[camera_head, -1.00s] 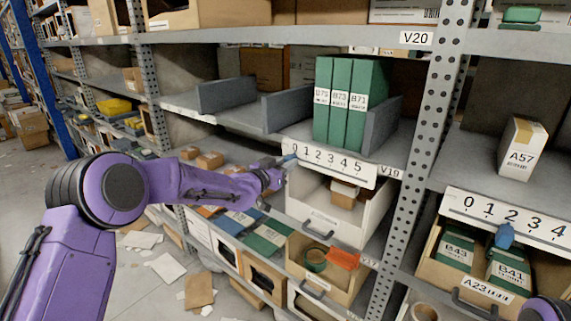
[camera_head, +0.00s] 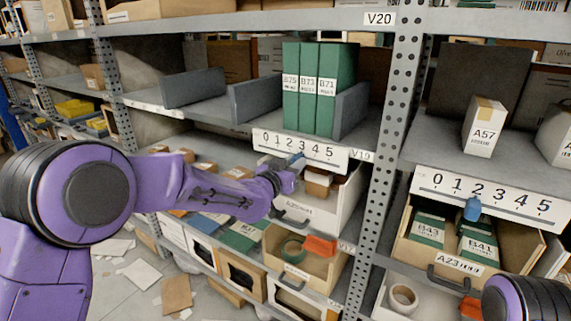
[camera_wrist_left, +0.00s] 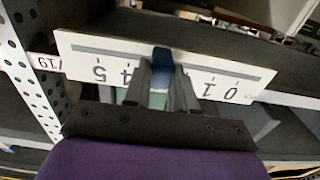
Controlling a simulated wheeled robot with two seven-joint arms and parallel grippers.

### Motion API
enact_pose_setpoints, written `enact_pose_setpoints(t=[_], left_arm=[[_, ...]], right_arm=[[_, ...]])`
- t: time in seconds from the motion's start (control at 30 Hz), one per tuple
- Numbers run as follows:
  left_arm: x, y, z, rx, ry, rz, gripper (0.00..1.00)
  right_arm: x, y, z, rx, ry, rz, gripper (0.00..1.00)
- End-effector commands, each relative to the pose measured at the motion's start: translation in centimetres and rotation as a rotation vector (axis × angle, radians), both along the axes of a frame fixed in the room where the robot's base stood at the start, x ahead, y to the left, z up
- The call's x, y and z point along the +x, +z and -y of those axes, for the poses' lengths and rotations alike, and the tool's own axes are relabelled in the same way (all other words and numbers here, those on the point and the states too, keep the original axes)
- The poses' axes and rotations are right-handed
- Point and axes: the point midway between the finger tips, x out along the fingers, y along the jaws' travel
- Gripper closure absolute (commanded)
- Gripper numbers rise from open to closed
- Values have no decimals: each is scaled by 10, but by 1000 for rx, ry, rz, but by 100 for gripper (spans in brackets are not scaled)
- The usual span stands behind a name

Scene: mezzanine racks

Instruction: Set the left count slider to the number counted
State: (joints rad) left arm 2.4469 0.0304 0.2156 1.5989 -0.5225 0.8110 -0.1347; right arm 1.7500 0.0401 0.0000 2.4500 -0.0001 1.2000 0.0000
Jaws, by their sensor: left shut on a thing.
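The left count slider is a white scale (camera_head: 342,155) numbered 0 to 5 on the shelf edge by label V19. Its blue knob (camera_wrist_left: 162,58) stands near 3, perhaps between 2 and 3; my fingers hide those digits in the left wrist view, where the scale (camera_wrist_left: 85,50) appears upside down. My left gripper (camera_head: 291,165) is shut on this knob; its two fingers also show in the left wrist view (camera_wrist_left: 161,80). Three green binders (camera_head: 318,110), labelled B75, B73 and B71, stand upright above the scale. My right gripper is out of view.
A second scale (camera_head: 520,208) at right has its blue knob (camera_head: 473,208) near 2, above a box (camera_head: 415,250) with green binders B43 and B41. A perforated post (camera_head: 390,130) separates the bays. Grey dividers (camera_head: 255,101) stand left of the binders. Open bins (camera_head: 333,258) sit below.

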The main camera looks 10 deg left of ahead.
Motion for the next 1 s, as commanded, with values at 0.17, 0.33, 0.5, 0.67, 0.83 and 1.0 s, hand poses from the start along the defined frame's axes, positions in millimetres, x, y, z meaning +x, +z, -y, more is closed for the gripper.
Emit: enact_pose_setpoints(t=[0.17,0.33,0.5,0.67,0.83,1.0], left_arm=[[1,3,-1,-3,1,6,68],[1,2,-1,-3,1,4,49],[0,1,-1,-2,1,3,49],[-17,0,-8,-2,1,3,49],[-57,-1,-21,-3,1,4,49],[-87,0,-32,-3,1,4,49]], right_arm=[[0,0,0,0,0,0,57],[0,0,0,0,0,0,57],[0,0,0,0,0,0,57],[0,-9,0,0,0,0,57],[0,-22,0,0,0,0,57],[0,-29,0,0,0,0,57]])
